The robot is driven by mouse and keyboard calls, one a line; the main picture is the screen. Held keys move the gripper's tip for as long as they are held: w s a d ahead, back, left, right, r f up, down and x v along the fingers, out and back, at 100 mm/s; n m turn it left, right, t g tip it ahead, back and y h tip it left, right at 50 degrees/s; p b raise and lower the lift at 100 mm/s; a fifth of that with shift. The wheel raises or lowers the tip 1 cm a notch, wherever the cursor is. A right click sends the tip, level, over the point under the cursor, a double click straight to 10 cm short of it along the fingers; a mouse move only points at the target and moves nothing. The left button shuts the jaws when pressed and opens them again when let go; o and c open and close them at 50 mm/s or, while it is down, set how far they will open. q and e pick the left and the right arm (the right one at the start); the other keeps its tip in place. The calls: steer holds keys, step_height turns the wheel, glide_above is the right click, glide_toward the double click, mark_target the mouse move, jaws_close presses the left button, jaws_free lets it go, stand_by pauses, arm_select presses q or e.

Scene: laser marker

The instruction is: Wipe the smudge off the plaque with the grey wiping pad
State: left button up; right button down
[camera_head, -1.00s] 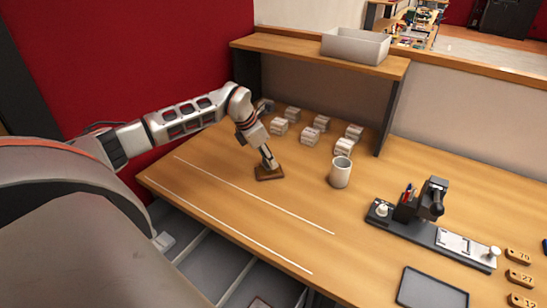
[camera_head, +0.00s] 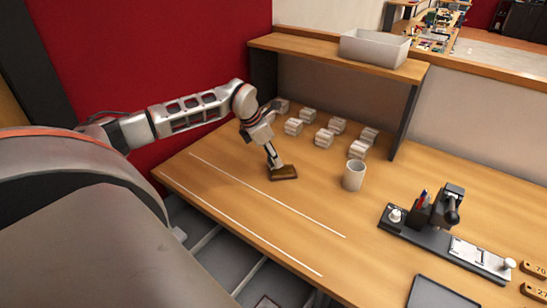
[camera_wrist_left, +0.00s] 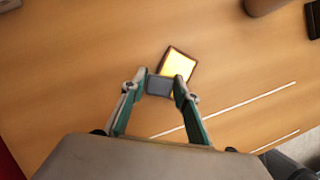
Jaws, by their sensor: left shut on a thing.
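The plaque (camera_head: 286,174) is a small dark wooden block lying on the desk, left of the mug. In the left wrist view its bright yellow plate (camera_wrist_left: 181,62) faces up, and I cannot make out a smudge on it. My left gripper (camera_head: 274,163) is at the plaque's left back part. In the left wrist view, my left gripper (camera_wrist_left: 161,86) is shut on the grey wiping pad (camera_wrist_left: 158,86), which overlaps the plaque's near corner in that view. I cannot tell whether the pad touches the plate. My right gripper is not in view.
A white mug (camera_head: 354,175) stands right of the plaque, with several pale blocks (camera_head: 325,138) behind. A black marking machine (camera_head: 447,207) and a dark tray (camera_head: 440,293) are to the right. A shelf (camera_head: 330,60) carries a grey bin (camera_head: 374,47). The desk's front left is clear.

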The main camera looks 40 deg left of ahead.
arm_select(q)
steer(key=shift+r+p, duration=0.35)
steer(key=shift+r, duration=0.35)
step_height(320, 180, up, 2)
steer(key=shift+r, duration=0.9)
steer(key=shift+r, duration=1.5)
